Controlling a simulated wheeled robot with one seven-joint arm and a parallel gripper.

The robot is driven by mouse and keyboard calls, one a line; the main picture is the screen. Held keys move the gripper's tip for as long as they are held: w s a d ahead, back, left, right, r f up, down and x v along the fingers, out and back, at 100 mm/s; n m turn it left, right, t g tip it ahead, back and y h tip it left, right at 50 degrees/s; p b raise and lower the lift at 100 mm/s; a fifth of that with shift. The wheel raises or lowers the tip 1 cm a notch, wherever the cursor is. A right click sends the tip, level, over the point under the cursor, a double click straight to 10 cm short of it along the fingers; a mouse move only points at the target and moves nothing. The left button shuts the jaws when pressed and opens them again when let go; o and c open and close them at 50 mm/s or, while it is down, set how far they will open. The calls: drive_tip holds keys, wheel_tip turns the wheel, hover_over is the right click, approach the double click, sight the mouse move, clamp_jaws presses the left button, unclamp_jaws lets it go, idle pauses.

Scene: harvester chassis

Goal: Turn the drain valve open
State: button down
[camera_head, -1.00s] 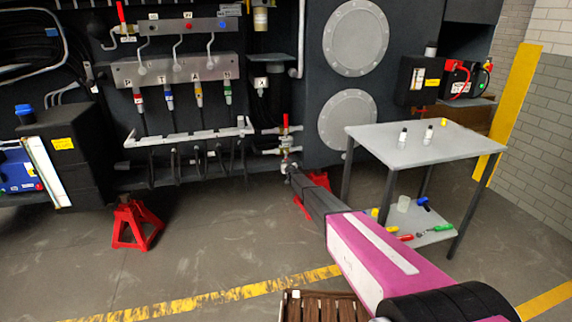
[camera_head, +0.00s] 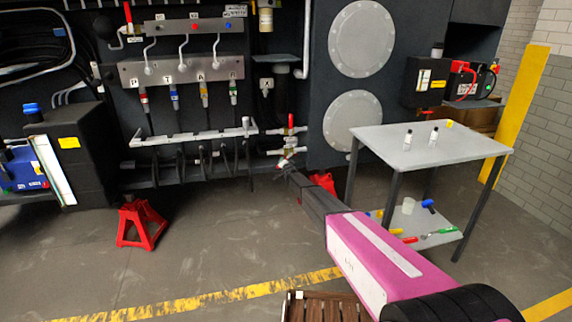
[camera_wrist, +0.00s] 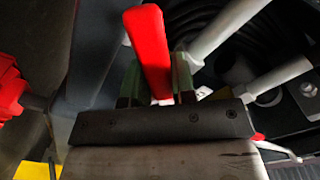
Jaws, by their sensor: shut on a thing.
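In the wrist view, a red valve handle (camera_wrist: 148,45) stands between the two green-lined fingers of my gripper (camera_wrist: 157,88), which is shut on it. In the head view, my gripper (camera_head: 288,166) reaches low on the dark machine wall, at the lower part of the pale valve fittings (camera_head: 286,152). The gripped handle is too small and too hidden there for its angle to be told. Another valve with an upright red lever (camera_head: 291,121) sits just above.
A grey table (camera_head: 430,145) with two small bottles and a lower shelf of tools stands right of my arm. A red jack stand (camera_head: 140,222) is on the floor at left. A slatted wooden crate (camera_head: 325,307) is at the bottom.

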drive_tip(key=m, duration=0.1)
drive_tip(key=r+m, duration=0.1)
drive_tip(key=m, duration=0.1)
drive_tip(key=a+r+m, duration=0.1)
drive_tip(key=shift+s+a+m, duration=0.1)
drive_tip(key=shift+s+m, duration=0.2)
drive_tip(key=shift+a+r+m, duration=0.1)
drive_tip(key=shift+r+m, duration=0.4)
drive_tip(key=shift+m, duration=0.55)
drive_tip(key=shift+a+r+m, duration=0.1)
drive_tip(key=shift+r+m, duration=0.35)
drive_tip(key=shift+m, duration=0.6)
drive_tip(key=c, duration=0.9)
unclamp_jaws()
drive_tip(key=shift+r, duration=0.1)
drive_tip(key=shift+c, duration=0.2)
drive_tip(key=v, duration=1.1)
